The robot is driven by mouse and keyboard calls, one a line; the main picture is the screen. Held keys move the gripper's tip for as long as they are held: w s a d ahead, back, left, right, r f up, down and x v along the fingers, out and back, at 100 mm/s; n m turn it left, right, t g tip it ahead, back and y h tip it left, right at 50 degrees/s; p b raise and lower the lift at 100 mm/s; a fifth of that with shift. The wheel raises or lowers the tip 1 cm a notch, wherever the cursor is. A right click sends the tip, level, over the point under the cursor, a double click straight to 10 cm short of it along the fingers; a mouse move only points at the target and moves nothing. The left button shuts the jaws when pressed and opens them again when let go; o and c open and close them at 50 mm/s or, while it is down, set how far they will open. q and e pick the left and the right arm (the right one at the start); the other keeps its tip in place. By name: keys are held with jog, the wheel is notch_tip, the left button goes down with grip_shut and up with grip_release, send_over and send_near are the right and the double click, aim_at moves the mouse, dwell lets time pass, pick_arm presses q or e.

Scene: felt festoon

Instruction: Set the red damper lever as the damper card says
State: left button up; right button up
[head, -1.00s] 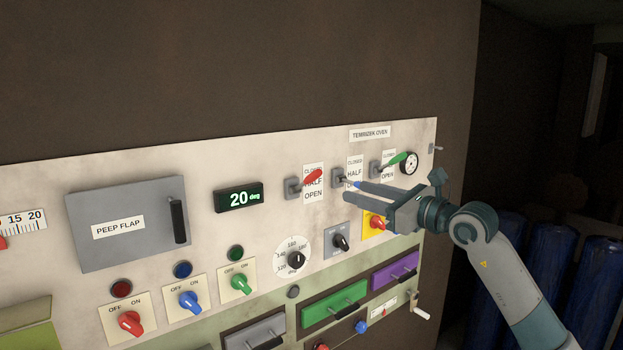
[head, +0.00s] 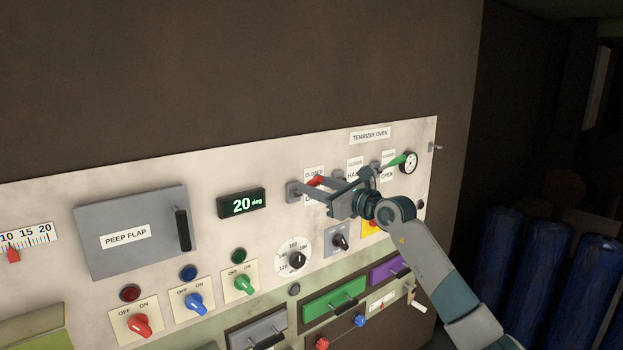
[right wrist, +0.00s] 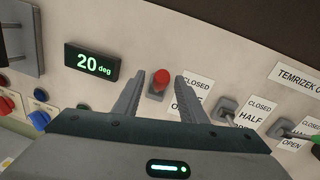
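The red damper lever (head: 316,181) sits on a grey mount on the oven panel, beside a CLOSED/HALF/OPEN label partly hidden by my gripper. My right gripper (head: 307,181) is at this lever with its fingers apart. In the right wrist view the red knob (right wrist: 162,79) stands between the two open fingers (right wrist: 160,84), with a gap on each side. The lever's exact setting is hard to read behind the fingers. I cannot make out a damper card in these frames. My left gripper is not in view.
The blue lever's mount (right wrist: 227,106) and the green lever (head: 403,160) are to the right, with their own labels. A 20 deg display (head: 241,203) is to the left. Knobs, a dial (head: 296,259) and drawer handles lie below. The wall above is clear.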

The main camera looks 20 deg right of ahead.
jog(key=shift+x, duration=0.8)
grip_shut()
jog(key=shift+f, duration=0.15)
